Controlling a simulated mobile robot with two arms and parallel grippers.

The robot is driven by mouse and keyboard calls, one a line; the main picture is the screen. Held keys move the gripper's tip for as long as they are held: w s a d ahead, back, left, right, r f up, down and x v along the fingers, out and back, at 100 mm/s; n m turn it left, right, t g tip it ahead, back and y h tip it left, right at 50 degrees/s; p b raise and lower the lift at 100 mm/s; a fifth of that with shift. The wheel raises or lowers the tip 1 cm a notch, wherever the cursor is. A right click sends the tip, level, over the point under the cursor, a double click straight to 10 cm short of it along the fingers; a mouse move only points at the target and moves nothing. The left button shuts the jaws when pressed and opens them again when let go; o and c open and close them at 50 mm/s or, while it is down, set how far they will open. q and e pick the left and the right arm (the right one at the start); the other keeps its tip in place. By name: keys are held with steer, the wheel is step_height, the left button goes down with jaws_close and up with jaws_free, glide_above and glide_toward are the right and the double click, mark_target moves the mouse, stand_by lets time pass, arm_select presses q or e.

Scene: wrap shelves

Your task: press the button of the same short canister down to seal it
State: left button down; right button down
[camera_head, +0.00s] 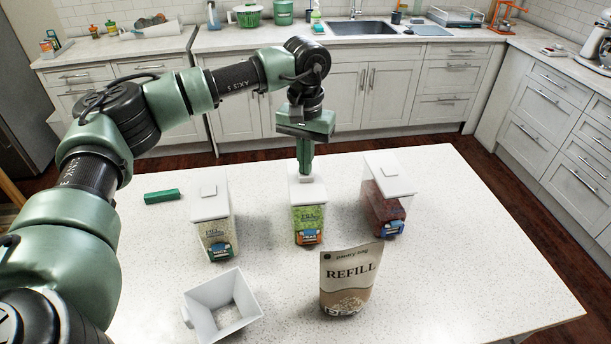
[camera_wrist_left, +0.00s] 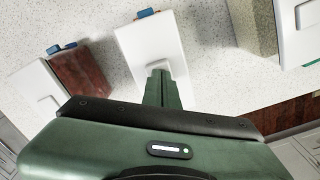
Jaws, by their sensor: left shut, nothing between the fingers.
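The canister of green peas (camera_head: 307,222), with a white lid (camera_head: 312,192), stands upright in the middle of three canisters on the table. My left gripper (camera_head: 305,172) points straight down over its lid, fingers shut with nothing between them. In the left wrist view the shut fingers (camera_wrist_left: 162,90) reach the square button (camera_wrist_left: 158,65) on the white lid (camera_wrist_left: 148,42). The fingertips are at or just above the button; I cannot tell whether they touch it. The fingers partly hide the button, so how far down it sits is unclear. My right gripper is not in view.
A pale-filled canister (camera_head: 213,228) stands left and a red-filled canister (camera_head: 380,212) right, both lidded. A green bar (camera_head: 162,196) lies at the back left. The table's right side is clear.

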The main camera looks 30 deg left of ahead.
arm_select(q)
steer(key=shift+f+b, duration=0.5)
steer(key=shift+f, duration=0.4)
steer(key=shift+r+p, duration=2.45)
steer(key=shift+r, duration=1.4)
